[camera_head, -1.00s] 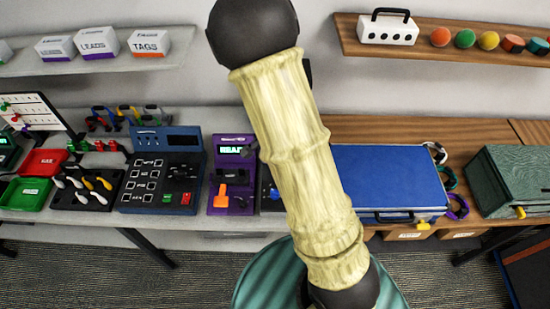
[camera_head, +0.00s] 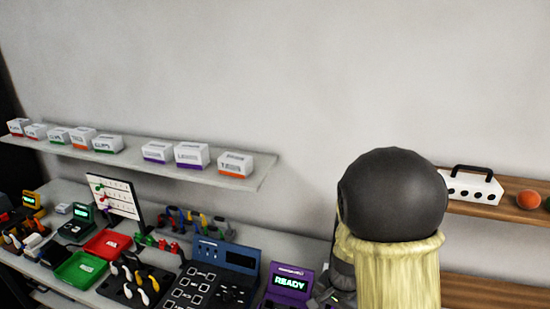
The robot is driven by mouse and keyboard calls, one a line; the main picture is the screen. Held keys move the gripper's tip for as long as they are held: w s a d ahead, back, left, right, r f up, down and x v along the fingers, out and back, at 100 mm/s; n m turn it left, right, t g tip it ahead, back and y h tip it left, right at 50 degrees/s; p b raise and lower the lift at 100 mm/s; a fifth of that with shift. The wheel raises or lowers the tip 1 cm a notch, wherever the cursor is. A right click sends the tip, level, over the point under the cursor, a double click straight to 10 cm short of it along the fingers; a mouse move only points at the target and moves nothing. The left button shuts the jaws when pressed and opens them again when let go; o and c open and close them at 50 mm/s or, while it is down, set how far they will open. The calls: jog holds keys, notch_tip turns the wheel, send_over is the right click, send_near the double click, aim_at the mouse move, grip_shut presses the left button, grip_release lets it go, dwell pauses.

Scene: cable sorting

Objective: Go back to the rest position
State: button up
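My arm stands at the right of the middle, with a dark round joint above a pale yellow ribbed link. Grey parts that look like the end of my arm, with my gripper (camera_head: 326,299), show low beside this link, close to a purple device (camera_head: 288,287) whose screen reads READY. The link and the bottom picture edge hide most of it. I cannot see the fingers clearly, nor whether they hold anything.
A dark blue panel (camera_head: 238,256), a red tray (camera_head: 108,243), a green tray (camera_head: 80,269) and a black holder of cable ends (camera_head: 138,284) crowd the bench. A shelf (camera_head: 262,171) of white boxes hangs above. A white case (camera_head: 471,187) sits on the right shelf.

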jog(key=s+r+n+t+b, duration=0.2)
jog(key=s+r+n, duration=0.2)
jog(key=s+n, duration=0.2)
jog(key=n, duration=0.2)
jog(key=shift+d+n+b, duration=0.15)
jog(key=shift+n+b, duration=0.15)
jog(key=shift+b, duration=0.05)
